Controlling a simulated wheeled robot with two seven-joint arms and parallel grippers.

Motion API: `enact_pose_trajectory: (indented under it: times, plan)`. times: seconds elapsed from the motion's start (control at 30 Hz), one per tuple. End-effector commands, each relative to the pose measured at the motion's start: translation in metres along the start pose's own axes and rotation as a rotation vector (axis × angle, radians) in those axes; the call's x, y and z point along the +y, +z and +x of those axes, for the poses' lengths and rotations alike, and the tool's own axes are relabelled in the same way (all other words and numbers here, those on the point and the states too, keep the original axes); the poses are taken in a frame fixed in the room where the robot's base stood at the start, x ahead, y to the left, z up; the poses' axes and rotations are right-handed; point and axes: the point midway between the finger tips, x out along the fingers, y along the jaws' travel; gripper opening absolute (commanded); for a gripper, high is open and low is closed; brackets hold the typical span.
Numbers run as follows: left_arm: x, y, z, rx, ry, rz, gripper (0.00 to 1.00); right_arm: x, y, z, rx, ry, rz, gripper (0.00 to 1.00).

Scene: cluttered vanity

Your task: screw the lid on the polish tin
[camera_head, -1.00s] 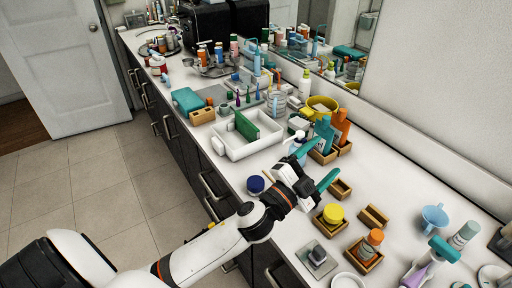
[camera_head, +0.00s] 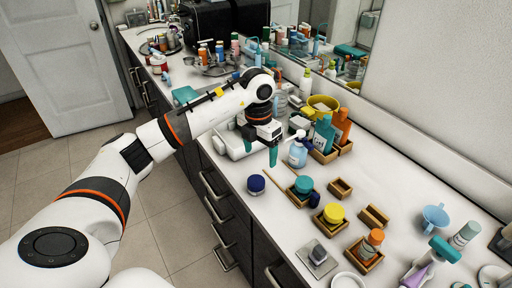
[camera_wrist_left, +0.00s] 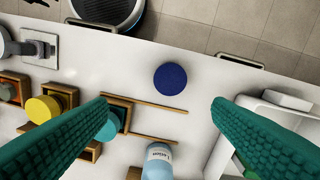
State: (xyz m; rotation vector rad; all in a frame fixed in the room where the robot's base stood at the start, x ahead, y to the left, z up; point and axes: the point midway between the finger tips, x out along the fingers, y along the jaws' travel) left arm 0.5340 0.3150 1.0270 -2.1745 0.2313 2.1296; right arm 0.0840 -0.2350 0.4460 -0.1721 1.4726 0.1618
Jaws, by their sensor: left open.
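A round dark blue tin or lid (camera_head: 256,184) stands on the white counter near its front edge. In the left wrist view it is a plain dark blue disc (camera_wrist_left: 170,78); I cannot tell whether it is the polish tin, its lid or both. Another small dark blue piece (camera_head: 314,200) sits by the wooden boxes, partly hidden. My left gripper (camera_head: 260,150) is open and empty, pointing down above the counter beside the white tray. In the left wrist view its teal fingers (camera_wrist_left: 160,106) are wide apart, with the disc farther up between them. My right gripper is not in view.
A teal-topped jar (camera_head: 304,184) and a yellow-topped jar (camera_head: 334,213) stand in wooden boxes. A pump bottle (camera_head: 298,152) is close to the gripper. A white tray (camera_wrist_left: 220,150) lies beside it. Thin wooden strips (camera_wrist_left: 145,103) lie near the disc. The counter around the disc is mostly clear.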

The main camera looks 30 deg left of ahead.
Motion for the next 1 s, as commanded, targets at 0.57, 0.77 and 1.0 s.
enact_pose_trajectory:
  times: [0.57, 0.77, 1.0]
  plan:
    - [-0.014, 0.007, 0.068, -0.03, -0.041, -0.02, 0.74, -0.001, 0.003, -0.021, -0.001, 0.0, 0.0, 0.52]
    - [-0.015, 0.007, 0.098, -0.027, -0.041, -0.02, 0.74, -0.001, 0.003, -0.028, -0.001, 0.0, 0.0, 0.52]
    - [-0.016, 0.007, 0.114, -0.024, -0.042, -0.019, 0.74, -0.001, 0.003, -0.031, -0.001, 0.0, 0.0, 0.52]
